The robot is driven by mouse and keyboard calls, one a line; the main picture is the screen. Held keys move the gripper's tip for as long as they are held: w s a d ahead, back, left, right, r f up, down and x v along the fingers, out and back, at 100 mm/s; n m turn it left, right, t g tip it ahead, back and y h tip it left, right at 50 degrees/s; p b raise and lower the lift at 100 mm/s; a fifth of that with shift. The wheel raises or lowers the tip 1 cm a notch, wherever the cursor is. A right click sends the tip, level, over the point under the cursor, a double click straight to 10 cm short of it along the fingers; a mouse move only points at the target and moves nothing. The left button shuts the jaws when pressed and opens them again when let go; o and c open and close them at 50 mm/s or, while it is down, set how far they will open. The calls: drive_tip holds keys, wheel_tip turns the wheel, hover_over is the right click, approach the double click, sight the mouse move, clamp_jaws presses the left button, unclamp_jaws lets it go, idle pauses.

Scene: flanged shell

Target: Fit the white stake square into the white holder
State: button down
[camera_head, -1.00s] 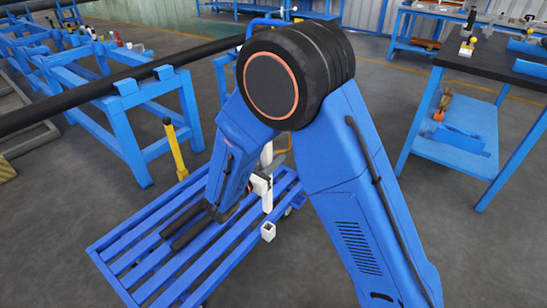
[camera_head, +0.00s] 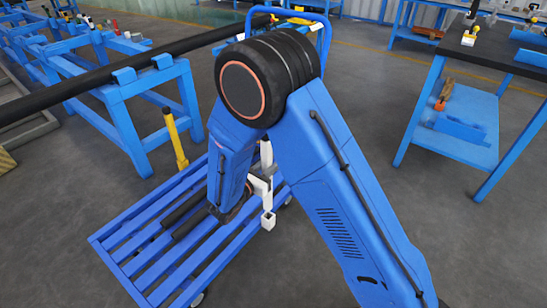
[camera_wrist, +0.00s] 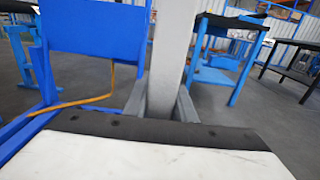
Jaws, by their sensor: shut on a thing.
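The white stake (camera_head: 266,153) stands upright at the right side of the blue slatted cart in the head view. My gripper (camera_head: 262,186) is shut on the stake partway along its length; my arm hides part of the grip. The white holder (camera_head: 268,221) is a small square socket on the cart's side rail, directly below the stake. The stake's lower end appears at the holder's mouth; I cannot tell whether it is inside. In the wrist view the stake (camera_wrist: 174,45) rises between the two grey fingers of my gripper (camera_wrist: 160,104); the holder is not visible there.
The blue cart (camera_head: 130,262) carries dark cylinders (camera_head: 187,222). A yellow post (camera_head: 175,138) stands behind it, near blue trestles (camera_head: 125,125) bearing a long black pipe (camera_head: 60,98). A blue workbench (camera_head: 462,125) stands right. Floor between cart and workbench is clear.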

drive_tip(key=shift+f, duration=1.9)
wheel_tip(320, 180, down, 8)
idle(4.1)
drive_tip(key=c, duration=1.4)
unclamp_jaws()
drive_tip(key=shift+f, duration=0.1)
drive_tip(key=v, duration=1.7)
drive_tip(key=shift+s, duration=0.2)
